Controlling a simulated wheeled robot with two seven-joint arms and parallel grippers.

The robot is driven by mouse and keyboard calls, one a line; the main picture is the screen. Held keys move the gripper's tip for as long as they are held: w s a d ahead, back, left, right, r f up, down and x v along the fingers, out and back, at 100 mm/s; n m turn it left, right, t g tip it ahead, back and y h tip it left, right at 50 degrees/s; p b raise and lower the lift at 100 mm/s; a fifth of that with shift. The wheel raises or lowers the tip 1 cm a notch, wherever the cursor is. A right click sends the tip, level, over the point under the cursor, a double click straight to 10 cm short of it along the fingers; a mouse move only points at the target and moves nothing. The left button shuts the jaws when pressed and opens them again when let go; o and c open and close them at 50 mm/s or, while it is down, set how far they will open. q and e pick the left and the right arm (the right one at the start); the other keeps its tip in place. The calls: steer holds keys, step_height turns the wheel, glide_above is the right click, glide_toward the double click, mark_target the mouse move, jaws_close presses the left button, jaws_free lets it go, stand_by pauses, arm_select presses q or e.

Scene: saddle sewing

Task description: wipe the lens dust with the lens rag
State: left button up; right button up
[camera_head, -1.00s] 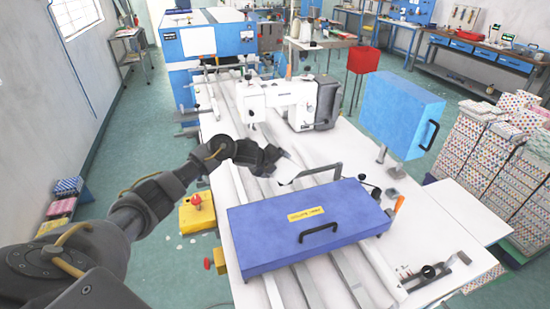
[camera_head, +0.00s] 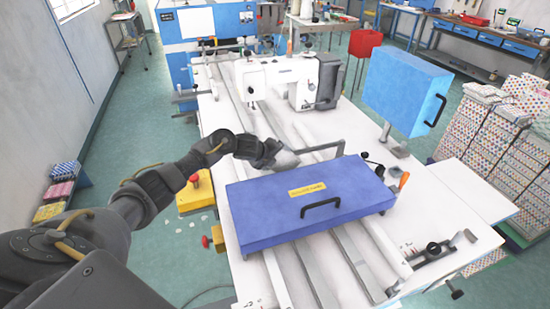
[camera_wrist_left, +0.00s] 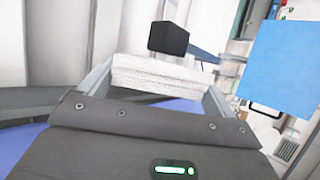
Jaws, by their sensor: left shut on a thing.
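My left gripper (camera_head: 283,158) is shut on a white folded rag (camera_wrist_left: 155,76), seen between its two fingers in the left wrist view. The rag also shows as a pale patch (camera_head: 286,159) in the head view. The gripper is above the white machine table, just behind the far edge of the blue box (camera_head: 270,224). A black block (camera_wrist_left: 168,38) stands past the rag in the wrist view; I cannot tell whether it carries the lens. No dust can be made out. My right gripper is not in view.
A grey bent bar (camera_head: 325,148) rises close to the gripper's right. A white sewing head (camera_head: 278,77) stands behind. A blue panel box (camera_head: 402,92) stands on a post at right. An orange-handled item (camera_head: 404,180) is by the blue box's right end.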

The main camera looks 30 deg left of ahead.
mark_target(283, 154)
arm_select(q)
steer(key=shift+w+a+b, duration=0.4)
steer(key=shift+a+b, duration=0.05)
stand_by(0.6)
steer(key=shift+w+d, duration=0.1)
steer(key=shift+w+d+b, duration=0.6)
steer(key=shift+w+d, duration=0.4)
steer(key=shift+w, duration=0.1)
steer(key=shift+w+d, duration=0.1)
steer(key=shift+w+d+r+b, duration=0.1)
steer(key=shift+w+d+b, duration=0.75)
steer(key=shift+w, duration=0.3)
steer(key=shift+s, duration=0.1)
